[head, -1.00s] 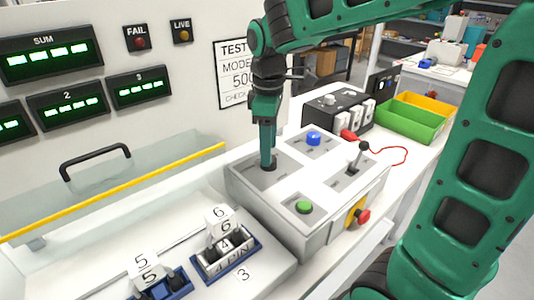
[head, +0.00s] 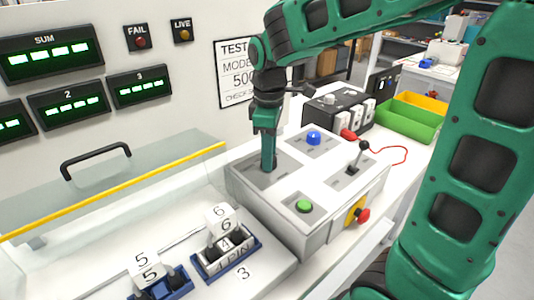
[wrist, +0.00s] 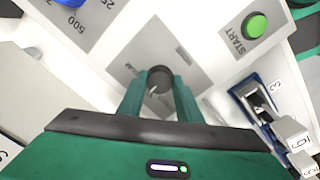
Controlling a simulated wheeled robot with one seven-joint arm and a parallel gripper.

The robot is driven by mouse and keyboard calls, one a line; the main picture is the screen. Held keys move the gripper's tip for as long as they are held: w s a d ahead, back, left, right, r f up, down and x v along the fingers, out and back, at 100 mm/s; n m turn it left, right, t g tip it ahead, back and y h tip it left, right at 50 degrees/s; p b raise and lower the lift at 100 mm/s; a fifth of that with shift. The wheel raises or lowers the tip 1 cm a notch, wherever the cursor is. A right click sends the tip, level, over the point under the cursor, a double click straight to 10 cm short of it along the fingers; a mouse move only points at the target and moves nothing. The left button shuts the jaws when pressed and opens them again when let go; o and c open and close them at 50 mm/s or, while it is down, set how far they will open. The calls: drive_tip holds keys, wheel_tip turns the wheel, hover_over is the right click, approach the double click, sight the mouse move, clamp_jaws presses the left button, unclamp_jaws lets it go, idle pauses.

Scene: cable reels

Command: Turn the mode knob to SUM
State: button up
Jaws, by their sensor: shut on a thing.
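The mode knob (wrist: 160,77) is a dark round knob with a pale pointer line, on a grey plate (wrist: 183,48) of the control box. In the wrist view it sits between the two green fingers of my gripper (wrist: 160,93), which is shut on it. In the head view my gripper (head: 268,164) points straight down at the box's left rear plate and mostly hides the knob.
The box also carries a blue knob (head: 314,138), a lever (head: 359,158), a green START button (head: 304,206) and a red emergency button (head: 362,215). Blue fixtures (head: 226,258) with numbered white blocks stand front left. A clear guard (head: 120,190) with a yellow edge lies left.

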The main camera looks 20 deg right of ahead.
drive_tip(key=shift+m, duration=0.3)
drive_tip(key=m, duration=0.5)
drive_tip(key=shift+w+r+m, duration=0.1)
drive_tip(key=shift+w+m, duration=0.05)
drive_tip(key=shift+m, duration=0.15)
drive_tip(key=m, duration=0.5)
drive_tip(key=shift+m, duration=0.3)
drive_tip(key=o, duration=1)
drive_tip(key=shift+o, duration=0.2)
wheel_tip(320, 180, up, 11)
drive_tip(key=shift+a, duration=0.25)
